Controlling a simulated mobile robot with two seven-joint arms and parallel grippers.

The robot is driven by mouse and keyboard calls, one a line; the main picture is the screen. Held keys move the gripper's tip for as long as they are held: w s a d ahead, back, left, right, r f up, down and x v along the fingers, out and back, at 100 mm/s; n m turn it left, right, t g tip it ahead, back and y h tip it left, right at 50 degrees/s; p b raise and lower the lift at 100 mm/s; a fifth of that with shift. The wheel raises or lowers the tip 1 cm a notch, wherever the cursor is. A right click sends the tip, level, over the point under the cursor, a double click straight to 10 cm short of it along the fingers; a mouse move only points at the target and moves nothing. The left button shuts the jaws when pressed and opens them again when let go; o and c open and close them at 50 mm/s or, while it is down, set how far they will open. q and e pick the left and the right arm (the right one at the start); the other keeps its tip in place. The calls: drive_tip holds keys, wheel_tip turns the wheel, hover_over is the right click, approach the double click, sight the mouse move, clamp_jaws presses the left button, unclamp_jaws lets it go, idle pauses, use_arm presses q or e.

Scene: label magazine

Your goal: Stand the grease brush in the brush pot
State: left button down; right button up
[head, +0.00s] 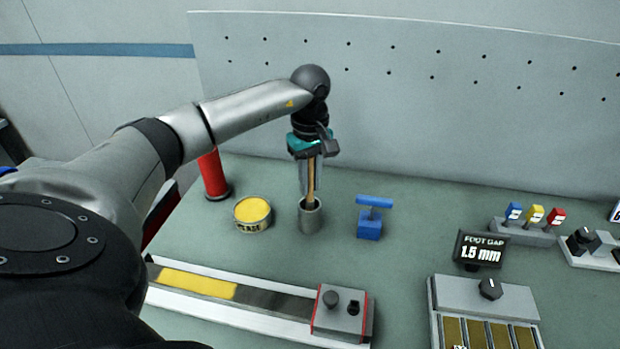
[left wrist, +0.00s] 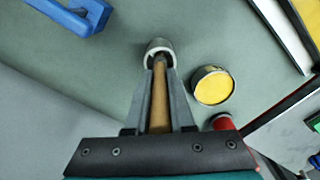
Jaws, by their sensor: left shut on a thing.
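The grease brush (head: 311,182), with a tan wooden handle, hangs roughly upright in my left gripper (head: 311,190). In the left wrist view the handle (left wrist: 159,105) lies between the two grey fingers of that gripper (left wrist: 160,75). The brush pot (head: 310,217) is a small grey cylinder standing on the bench, directly below the gripper. The brush's lower end is at the pot's mouth and seems to go inside. In the left wrist view it overlaps the opening of the pot (left wrist: 157,46). The bristles are hidden, and I cannot tell how deep they are. My right gripper is not in view.
A tin of yellow grease (head: 252,212) stands just left of the pot, and a blue tool (head: 370,220) just right. A red cylinder (head: 213,175) is farther left. A track with a grey control box (head: 340,312) runs in front. A perforated panel (head: 420,80) stands behind.

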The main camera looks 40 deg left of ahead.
use_arm(q)
drive_tip(key=shift+f, duration=0.3)
drive_tip(key=c, duration=0.7)
unclamp_jaws()
wheel_tip(320, 180, up, 15)
drive_tip(key=shift+r+p, duration=0.15)
drive_tip(key=shift+p, duration=0.15)
idle(0.7)
